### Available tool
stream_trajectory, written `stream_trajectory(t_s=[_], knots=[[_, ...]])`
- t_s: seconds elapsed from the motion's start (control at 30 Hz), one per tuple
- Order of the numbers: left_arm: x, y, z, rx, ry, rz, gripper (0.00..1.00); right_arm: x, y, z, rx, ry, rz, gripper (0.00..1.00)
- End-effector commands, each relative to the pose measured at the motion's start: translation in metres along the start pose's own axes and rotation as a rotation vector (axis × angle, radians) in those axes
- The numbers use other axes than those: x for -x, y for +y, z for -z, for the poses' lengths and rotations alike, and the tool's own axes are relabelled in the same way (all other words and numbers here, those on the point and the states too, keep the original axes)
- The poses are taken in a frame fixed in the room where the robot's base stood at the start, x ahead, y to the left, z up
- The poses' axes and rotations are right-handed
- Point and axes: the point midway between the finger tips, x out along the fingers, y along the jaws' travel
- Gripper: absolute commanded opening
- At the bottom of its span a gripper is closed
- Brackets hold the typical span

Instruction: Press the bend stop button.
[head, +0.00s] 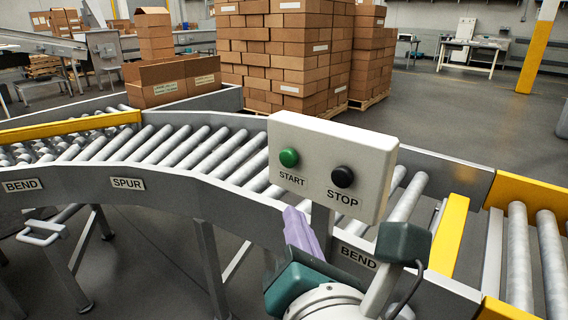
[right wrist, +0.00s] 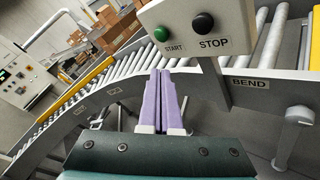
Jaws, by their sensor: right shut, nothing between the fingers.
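A pale control box (head: 332,168) stands on a post at the bend conveyor (head: 180,172). It carries a green START button (head: 289,157) at left and a black STOP button (head: 343,176) at right. In the right wrist view the black STOP button (right wrist: 203,23) is up and to the right of my fingertips. My right gripper (head: 296,222) is shut and empty, its purple fingers below the box and apart from it. The fingers (right wrist: 160,80) point forward in the right wrist view. My left gripper is not in view.
The roller conveyor curves from the left to the right, with yellow guard pieces (head: 449,235) near the box. Cartons (head: 172,80) stand behind it at left, and stacked boxes (head: 290,50) on pallets stand farther back. The floor at back right is mostly open.

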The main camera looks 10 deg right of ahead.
Motion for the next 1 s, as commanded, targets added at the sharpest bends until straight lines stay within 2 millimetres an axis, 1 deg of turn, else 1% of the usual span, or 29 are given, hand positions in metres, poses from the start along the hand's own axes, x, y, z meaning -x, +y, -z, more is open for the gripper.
stream_trajectory(t_s=[0.3, 0.5, 0.7, 1.0], knots=[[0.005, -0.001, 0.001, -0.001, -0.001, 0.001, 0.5, -0.029, -0.021, -0.023, 0.002, -0.003, 0.001, 0.0], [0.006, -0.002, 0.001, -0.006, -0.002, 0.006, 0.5, -0.047, -0.034, -0.035, 0.002, -0.002, 0.0, 0.0], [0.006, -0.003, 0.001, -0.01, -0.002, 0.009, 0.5, -0.056, -0.041, -0.041, 0.001, -0.002, 0.001, 0.0], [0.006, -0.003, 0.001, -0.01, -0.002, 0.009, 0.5, -0.058, -0.043, -0.043, 0.0, -0.001, 0.001, 0.0]])
